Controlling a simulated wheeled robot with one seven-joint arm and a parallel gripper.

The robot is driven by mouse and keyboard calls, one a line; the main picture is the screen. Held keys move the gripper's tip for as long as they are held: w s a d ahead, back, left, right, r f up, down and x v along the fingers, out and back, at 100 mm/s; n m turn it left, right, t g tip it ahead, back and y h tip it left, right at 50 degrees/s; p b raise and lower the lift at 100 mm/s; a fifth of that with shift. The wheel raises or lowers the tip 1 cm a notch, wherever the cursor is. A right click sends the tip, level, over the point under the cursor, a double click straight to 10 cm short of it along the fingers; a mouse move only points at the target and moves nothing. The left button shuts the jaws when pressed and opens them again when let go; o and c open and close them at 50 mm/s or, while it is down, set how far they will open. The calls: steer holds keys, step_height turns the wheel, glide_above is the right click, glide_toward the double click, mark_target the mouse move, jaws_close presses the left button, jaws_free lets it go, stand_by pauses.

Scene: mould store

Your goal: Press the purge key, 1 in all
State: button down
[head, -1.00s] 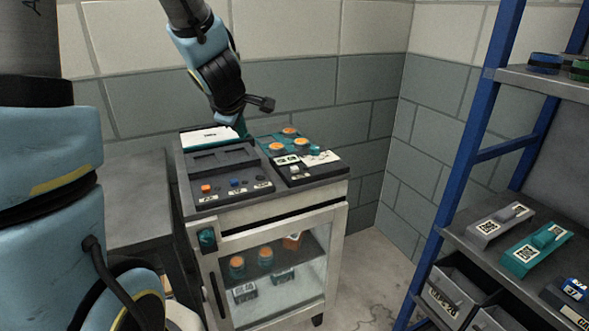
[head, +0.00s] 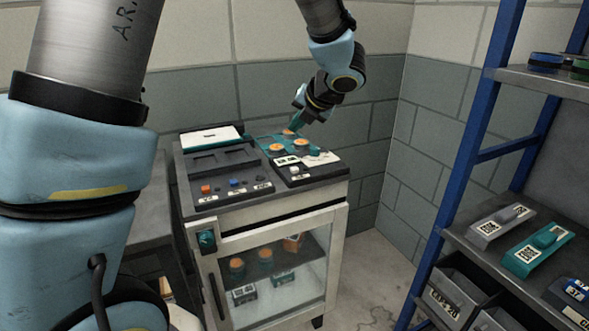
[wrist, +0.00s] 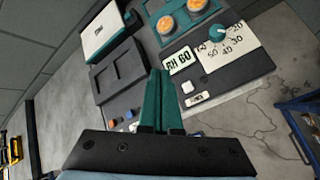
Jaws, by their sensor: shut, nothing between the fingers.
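A small white key (head: 294,170) sits on the dark front of the right-hand panel on the cabinet top, with a label by it too small to read. I take it for the purge key; the wrist view shows the white key (wrist: 187,87) just right of my fingertips, above a small white label (wrist: 198,98). My gripper (head: 292,129) has its teal fingers shut and empty, pointing down over the back of the panel near the round orange pieces. In the wrist view my gripper (wrist: 160,74) appears left of the key, apart from it.
A dial (wrist: 216,33) and an "RH 60" display (wrist: 181,60) share the panel. The left panel has an orange key (head: 206,189) and a blue key (head: 235,183). A white lid (head: 210,137) lies behind. A blue-framed shelf (head: 480,150) stands right.

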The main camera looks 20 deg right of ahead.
mark_target(295, 170)
step_height(295, 170, down, 9)
steer(key=b, duration=0.7)
steer(key=shift+r, duration=0.1)
stand_by(2.0)
steer(key=shift+f+b, duration=0.4)
steer(key=shift+b, duration=0.15)
steer(key=shift+f+b, duration=0.35)
steer(key=shift+f, duration=0.15)
stand_by(0.3)
stand_by(0.4)
steer(key=shift+r+p, duration=0.8)
steer(key=shift+r, duration=0.15)
